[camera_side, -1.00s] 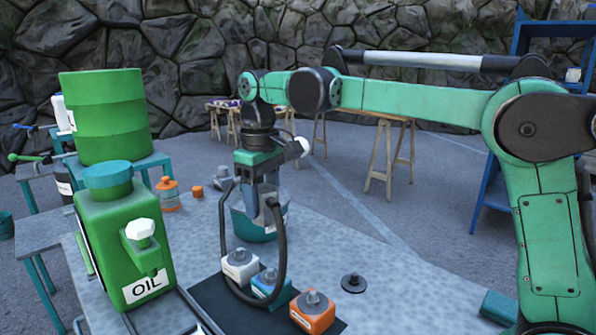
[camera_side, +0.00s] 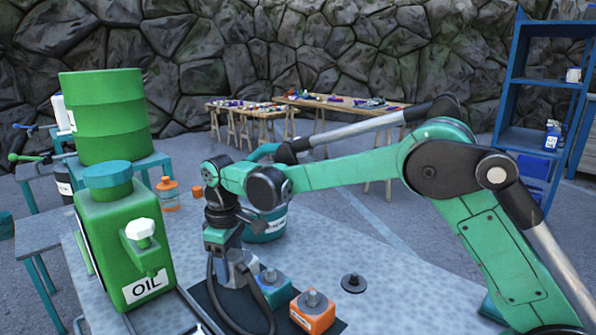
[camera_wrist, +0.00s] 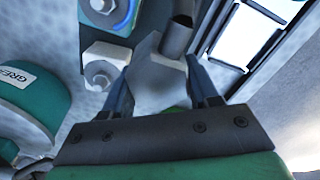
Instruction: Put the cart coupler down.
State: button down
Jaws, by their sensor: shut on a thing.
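The cart coupler (camera_wrist: 160,78) is a grey, hex-shaped piece gripped between my fingers in the wrist view. A black hose (camera_side: 262,318) hangs from its area and loops over the dark mat. My gripper (camera_side: 228,268) is shut on the coupler, low over the mat's far left end. In the wrist view my gripper (camera_wrist: 160,90) has a finger on each side of it. A white block with a bolt-like stub (camera_wrist: 100,75) lies just left of the coupler. In the side view my gripper hides most of that block and the coupler's lower end, so I cannot tell whether the coupler touches anything.
A blue block (camera_side: 275,292) and an orange block (camera_side: 313,318) stand on the mat. A black knobbed disc (camera_side: 353,284) lies to the right. A green oil can (camera_side: 112,240) stands left; a teal grease bucket (camera_side: 265,232) stands behind my gripper.

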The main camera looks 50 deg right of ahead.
notch_tip(320, 180, down, 6)
jog(key=shift+f, duration=0.25)
jog(key=c, duration=0.5)
grip_release()
jog(key=shift+f, duration=0.1)
